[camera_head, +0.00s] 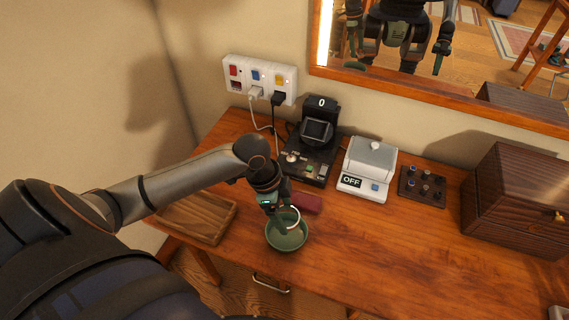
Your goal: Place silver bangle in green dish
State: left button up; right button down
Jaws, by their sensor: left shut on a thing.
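The green dish (287,242) sits on the wooden table near its front edge. My left gripper (284,222) is directly over the dish, pointing down. It is shut on the silver bangle (296,214), a thin pale ring that stands tilted at the fingertips. The bangle shows at the dish's far rim; I cannot tell whether it touches the dish. The fingers partly hide the bangle and the dish's inside. My right gripper is not directly in view.
A wooden tray (225,222) lies left of the dish. A dark red object (307,203) lies behind it.

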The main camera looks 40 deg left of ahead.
pick_arm(q)
jog(key=shift+f, duration=2.8)
jog(key=o, duration=1.1)
jog(key=shift+o, duration=0.2)
jog(key=shift+r, duration=0.1)
notch_tip(320, 180, up, 7)
jog(key=shift+s, duration=0.1)
